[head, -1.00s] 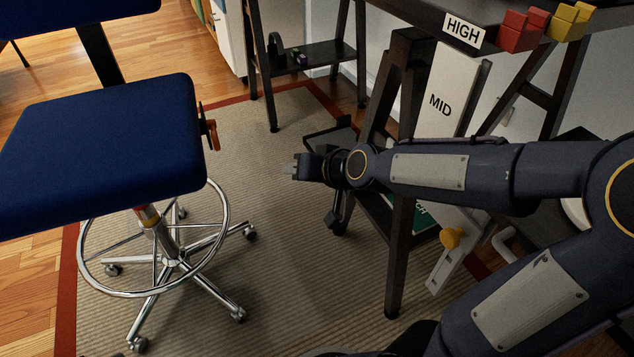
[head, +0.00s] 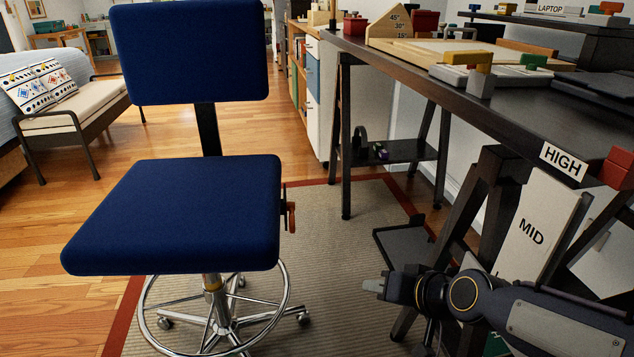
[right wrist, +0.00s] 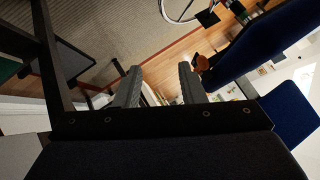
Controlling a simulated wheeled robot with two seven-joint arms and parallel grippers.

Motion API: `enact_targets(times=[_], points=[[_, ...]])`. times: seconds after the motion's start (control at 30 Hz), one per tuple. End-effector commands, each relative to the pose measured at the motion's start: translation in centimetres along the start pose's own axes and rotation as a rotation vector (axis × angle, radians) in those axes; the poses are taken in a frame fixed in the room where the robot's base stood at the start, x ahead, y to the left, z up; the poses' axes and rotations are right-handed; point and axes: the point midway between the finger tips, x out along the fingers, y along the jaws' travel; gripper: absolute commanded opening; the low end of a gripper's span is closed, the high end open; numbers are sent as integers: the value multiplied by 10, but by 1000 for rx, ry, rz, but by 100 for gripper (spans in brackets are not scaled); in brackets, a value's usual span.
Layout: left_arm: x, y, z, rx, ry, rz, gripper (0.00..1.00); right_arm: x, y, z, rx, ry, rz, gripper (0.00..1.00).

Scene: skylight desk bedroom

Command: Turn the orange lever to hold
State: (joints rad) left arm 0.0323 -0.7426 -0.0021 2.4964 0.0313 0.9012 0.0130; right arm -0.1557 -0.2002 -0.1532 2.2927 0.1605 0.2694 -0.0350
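The orange lever (head: 291,217) is mounted at the right side of the blue chair's seat (head: 180,215), on a dark bracket. It stands roughly upright. Any marking by it is too small to read. My right gripper (head: 372,285) is to the right of the lever and lower in the head view, pointing left, apart from it. In the right wrist view the two fingers (right wrist: 158,82) are spread with nothing between them, and the orange lever (right wrist: 201,63) shows beyond the right finger, by the blue seat. My left gripper is not in view.
The chair's chrome foot ring (head: 283,305) is below the seat. Rug (head: 330,260) lies open between chair and trestle. A bench (head: 85,100) stands at far left.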

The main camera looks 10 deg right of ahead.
Motion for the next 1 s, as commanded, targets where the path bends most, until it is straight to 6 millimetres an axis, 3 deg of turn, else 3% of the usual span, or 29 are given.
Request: enact_targets(times=[0.17, 0.3, 0.6, 0.63, 1.0], points=[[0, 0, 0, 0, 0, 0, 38, -33, 2, 27, -10, -60, -5, 36], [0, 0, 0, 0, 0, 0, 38, -65, 7, 65, -31, -141, 11, 36], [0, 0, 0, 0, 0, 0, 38, -112, 23, 138, -63, -284, 94, 36], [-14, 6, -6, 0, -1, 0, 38, -122, 15, 126, -63, -288, 91, 36], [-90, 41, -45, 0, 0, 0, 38, -179, -30, 70, -63, -287, 87, 36]])
